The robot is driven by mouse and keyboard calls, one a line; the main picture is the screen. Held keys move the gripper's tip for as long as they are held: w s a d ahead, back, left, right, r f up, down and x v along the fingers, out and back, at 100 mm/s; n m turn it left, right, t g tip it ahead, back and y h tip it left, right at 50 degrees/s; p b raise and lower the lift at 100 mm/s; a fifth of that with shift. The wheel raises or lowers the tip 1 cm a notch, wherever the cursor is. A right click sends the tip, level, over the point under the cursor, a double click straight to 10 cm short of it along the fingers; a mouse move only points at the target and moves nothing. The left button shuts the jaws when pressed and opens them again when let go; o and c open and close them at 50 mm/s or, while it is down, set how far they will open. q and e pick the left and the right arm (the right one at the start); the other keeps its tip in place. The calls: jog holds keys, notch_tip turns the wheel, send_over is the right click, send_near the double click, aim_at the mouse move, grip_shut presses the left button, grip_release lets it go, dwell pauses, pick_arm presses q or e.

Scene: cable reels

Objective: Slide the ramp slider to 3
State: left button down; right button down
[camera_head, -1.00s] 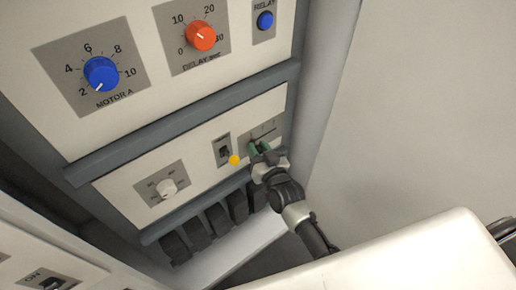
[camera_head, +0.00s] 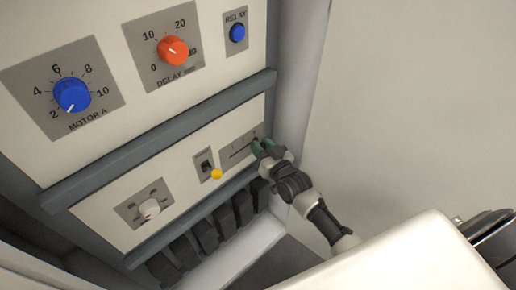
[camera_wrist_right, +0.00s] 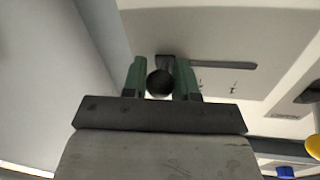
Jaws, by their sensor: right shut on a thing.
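The ramp slider's grey plate (camera_head: 236,154) is at the right end of the lower panel, with a dark slot and small scale marks that are hard to read. My right gripper (camera_head: 262,147) is at the right end of this slot. In the right wrist view, the green fingers of my right gripper (camera_wrist_right: 161,75) are shut on the dark round slider knob (camera_wrist_right: 160,84). The knob sits at one end of the slot (camera_wrist_right: 225,65), and the empty slot runs to the right from it. My left gripper is not in view.
A dark toggle switch (camera_head: 206,166) and a yellow ball-like thing (camera_head: 216,174) are left of the slider. Several black blocks (camera_head: 205,235) line the space below. A pale side wall (camera_head: 293,90) stands close on the right.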

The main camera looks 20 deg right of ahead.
jog(key=c, duration=0.9)
grip_release()
jog(key=shift+d, duration=0.3)
jog(key=shift+o, duration=0.2)
jog(key=shift+a, duration=0.1)
jog(key=shift+s, duration=0.2)
jog(key=s+d, duration=0.1)
jog(key=s, duration=0.9)
jog(key=shift+d, duration=0.35)
jog(key=shift+s, duration=0.1)
